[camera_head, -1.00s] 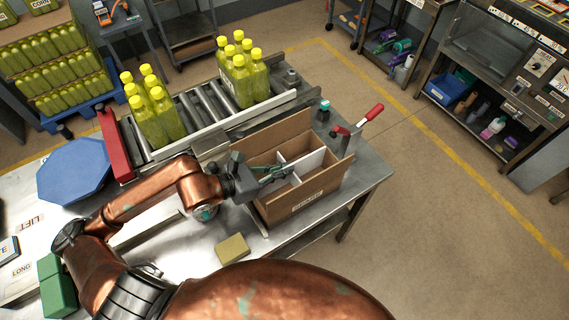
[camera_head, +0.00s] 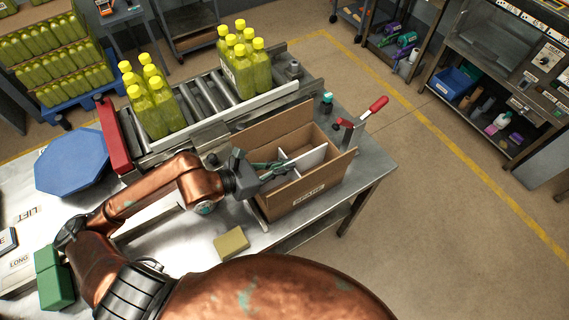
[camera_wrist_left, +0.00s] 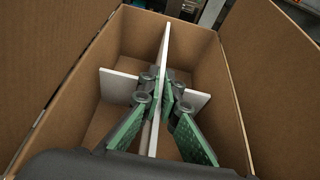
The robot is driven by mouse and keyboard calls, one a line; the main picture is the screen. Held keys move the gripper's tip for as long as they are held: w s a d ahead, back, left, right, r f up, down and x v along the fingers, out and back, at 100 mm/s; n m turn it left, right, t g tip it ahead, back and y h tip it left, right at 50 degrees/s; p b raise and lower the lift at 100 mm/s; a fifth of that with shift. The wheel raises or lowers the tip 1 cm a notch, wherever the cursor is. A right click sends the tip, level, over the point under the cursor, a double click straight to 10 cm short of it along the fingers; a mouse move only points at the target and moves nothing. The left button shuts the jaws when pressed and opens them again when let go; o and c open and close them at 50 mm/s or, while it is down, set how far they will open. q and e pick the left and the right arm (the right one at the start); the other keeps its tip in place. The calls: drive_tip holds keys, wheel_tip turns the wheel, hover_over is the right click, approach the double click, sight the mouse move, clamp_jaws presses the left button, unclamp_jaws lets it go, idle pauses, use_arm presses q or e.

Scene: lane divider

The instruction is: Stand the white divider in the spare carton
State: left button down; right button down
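The brown carton (camera_head: 305,195) stands open on the metal table, flaps up. The white divider (camera_head: 311,157) is inside it, upright; it also shows in the left wrist view (camera_wrist_left: 118,86) as crossed panels. One panel runs along the carton's length and the other crosses it. My left gripper (camera_head: 285,167) reaches into the carton's top from the left. In the left wrist view its green-padded fingers (camera_wrist_left: 165,92) lie on both sides of the long panel, apparently closed on it. I cannot tell whether the divider's lower edge touches the carton floor. My right gripper is out of view.
A roller conveyor (camera_head: 200,100) with yellow-capped green bottles (camera_head: 243,65) runs behind the carton. A red-handled clamp (camera_head: 375,106) stands by the carton's right end.

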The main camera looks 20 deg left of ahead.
use_arm(q)
drive_tip(key=shift+f+b, duration=0.35)
drive_tip(key=shift+f, duration=0.15)
drive_tip(key=c, duration=2.1)
unclamp_jaws()
drive_tip(key=shift+r, duration=0.1)
wheel_tip(320, 180, up, 10)
drive_tip(key=shift+f, duration=0.1)
